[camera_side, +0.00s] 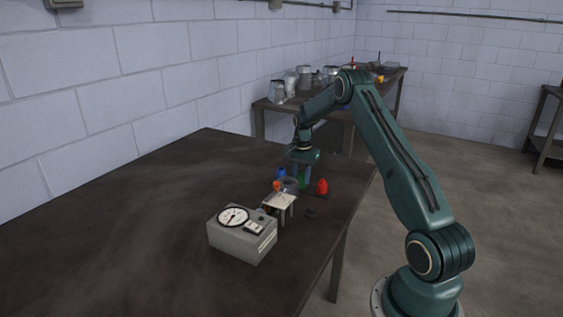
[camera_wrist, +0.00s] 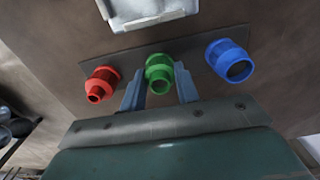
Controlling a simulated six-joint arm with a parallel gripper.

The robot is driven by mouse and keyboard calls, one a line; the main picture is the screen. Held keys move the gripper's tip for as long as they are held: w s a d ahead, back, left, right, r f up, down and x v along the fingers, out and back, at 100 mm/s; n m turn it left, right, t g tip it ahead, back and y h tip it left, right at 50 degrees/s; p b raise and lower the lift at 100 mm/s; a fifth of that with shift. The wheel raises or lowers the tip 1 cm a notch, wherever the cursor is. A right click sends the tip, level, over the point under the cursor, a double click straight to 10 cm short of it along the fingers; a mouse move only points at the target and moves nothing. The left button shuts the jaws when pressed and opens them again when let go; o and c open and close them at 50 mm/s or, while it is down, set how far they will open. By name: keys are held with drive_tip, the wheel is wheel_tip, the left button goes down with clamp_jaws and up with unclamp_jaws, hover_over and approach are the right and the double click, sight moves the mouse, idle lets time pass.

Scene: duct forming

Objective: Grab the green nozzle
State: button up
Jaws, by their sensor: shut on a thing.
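The green nozzle (camera_wrist: 158,72) stands in the middle of a row of three in the wrist view, on a dark flat strip (camera_wrist: 190,50). My gripper (camera_wrist: 159,80) has one finger on each side of it and is shut on it. In the side view the green nozzle (camera_side: 301,182) shows as a small green patch below my gripper (camera_side: 302,172), partly hidden by the fingers. I cannot tell whether the nozzle is lifted off the strip.
A red nozzle (camera_wrist: 101,84) and a blue nozzle (camera_wrist: 230,60) flank the green one closely. A grey box with a dial (camera_side: 242,234) and a small light-topped stand (camera_side: 279,201) are nearby on the dark table (camera_side: 130,215). The table's left part is clear.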

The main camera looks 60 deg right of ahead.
sight(301, 174)
drive_tip(key=shift+r, duration=0.1)
wheel_tip(301, 174, up, 20)
idle(0.7)
idle(0.5)
